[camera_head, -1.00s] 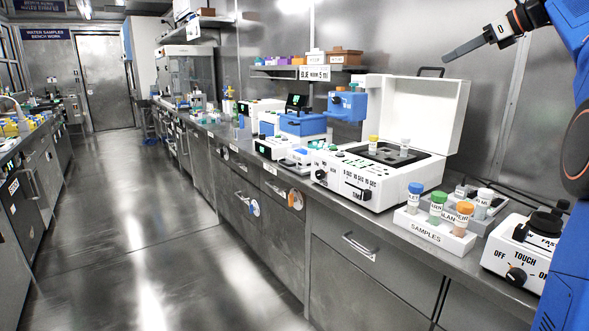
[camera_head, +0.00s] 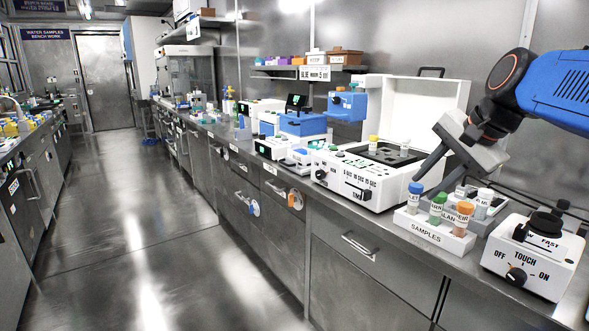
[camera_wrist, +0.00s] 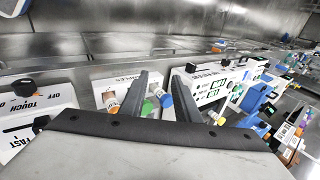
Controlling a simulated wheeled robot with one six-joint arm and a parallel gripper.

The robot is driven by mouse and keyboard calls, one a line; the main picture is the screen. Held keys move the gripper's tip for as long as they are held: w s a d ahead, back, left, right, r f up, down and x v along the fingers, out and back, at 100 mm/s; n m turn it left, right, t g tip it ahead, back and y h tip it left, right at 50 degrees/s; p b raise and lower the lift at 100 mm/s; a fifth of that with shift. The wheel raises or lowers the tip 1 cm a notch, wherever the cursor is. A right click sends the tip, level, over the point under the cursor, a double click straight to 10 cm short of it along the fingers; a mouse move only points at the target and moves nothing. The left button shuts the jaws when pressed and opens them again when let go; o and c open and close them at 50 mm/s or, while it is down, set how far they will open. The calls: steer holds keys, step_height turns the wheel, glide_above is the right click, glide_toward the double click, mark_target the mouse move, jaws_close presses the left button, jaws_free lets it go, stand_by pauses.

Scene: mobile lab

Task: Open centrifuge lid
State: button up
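The centrifuge appears to be the white machine (camera_head: 360,188) on the bench, with dials and a time label on its front. Its white lid (camera_head: 425,115) stands raised at the back, showing a dark top where two small vials stand. What seems to be its front shows in the wrist view (camera_wrist: 208,88). My gripper (camera_head: 423,182) hangs above and behind the sample rack, right of the machine, fingers pointing down-left. In the wrist view, the two dark fingers (camera_wrist: 162,76) are apart with nothing held between them. In the head view, my gripper overlaps the lid's right edge; contact cannot be told.
A white sample rack (camera_head: 432,231) with capped vials stands at the bench edge below my gripper. A white mixer (camera_head: 530,262) with a black top sits to its right. Blue and white instruments (camera_head: 303,123) crowd the bench leftward. The floor aisle (camera_head: 150,220) is clear.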

steer(key=s+f+n+g+h, duration=0.1)
steer(key=s+f+n+h, duration=0.1)
steer(key=s+f+n, duration=0.9)
steer(key=s+f, duration=0.9)
steer(key=f, duration=0.4)
steer(key=shift+n+h, duration=0.3)
steer(key=shift+h, duration=0.1)
steer(key=shift+a+r, duration=0.1)
